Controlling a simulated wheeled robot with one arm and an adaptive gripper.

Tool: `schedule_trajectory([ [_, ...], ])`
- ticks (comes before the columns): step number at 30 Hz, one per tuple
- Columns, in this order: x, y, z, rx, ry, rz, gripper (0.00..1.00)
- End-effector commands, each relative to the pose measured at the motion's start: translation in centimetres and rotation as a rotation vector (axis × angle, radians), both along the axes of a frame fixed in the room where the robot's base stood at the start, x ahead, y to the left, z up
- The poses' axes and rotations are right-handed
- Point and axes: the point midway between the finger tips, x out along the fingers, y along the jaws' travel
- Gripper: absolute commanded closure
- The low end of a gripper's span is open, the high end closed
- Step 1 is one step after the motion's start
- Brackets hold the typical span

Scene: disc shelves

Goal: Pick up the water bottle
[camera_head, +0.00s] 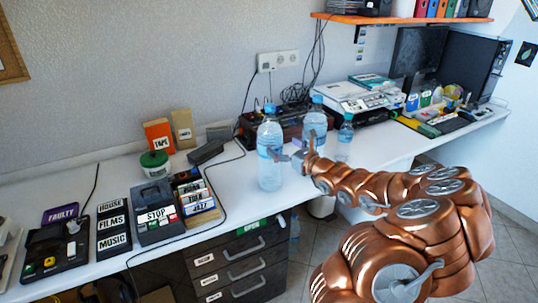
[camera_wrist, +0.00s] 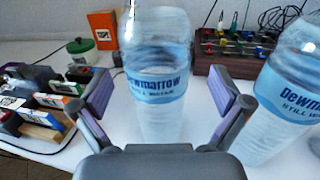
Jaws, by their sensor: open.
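A clear water bottle (camera_head: 269,155) with a blue cap and blue label stands upright on the white desk. In the wrist view the same bottle (camera_wrist: 157,90) stands just ahead, between and beyond the fingertips, its label reading "Dewmarrow". My gripper (camera_head: 287,156) is at the bottle's right side in the head view. In the wrist view my gripper (camera_wrist: 163,95) is open, with one finger on each side of the bottle; I cannot tell whether either touches it. A second large bottle (camera_head: 315,124) stands behind to the right, also at the right in the wrist view (camera_wrist: 285,90).
A smaller bottle (camera_head: 345,134) stands right of the second one. A patch panel with cables (camera_wrist: 235,55) lies behind. Label boxes (camera_head: 195,197), a green-lidded tub (camera_head: 155,164) and an orange box (camera_head: 159,136) stand left. The desk front near the bottle is clear.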

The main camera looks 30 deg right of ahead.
Motion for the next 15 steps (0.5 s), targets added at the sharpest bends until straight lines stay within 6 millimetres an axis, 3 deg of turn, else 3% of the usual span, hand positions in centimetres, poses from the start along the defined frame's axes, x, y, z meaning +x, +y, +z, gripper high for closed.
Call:
schedule_trajectory([
  [8, 1.8, 0.6, -0.1, -0.004, 0.001, 0.006, 0.00],
  [15, 4.8, 1.2, -0.5, -0.004, 0.003, 0.009, 0.00],
])
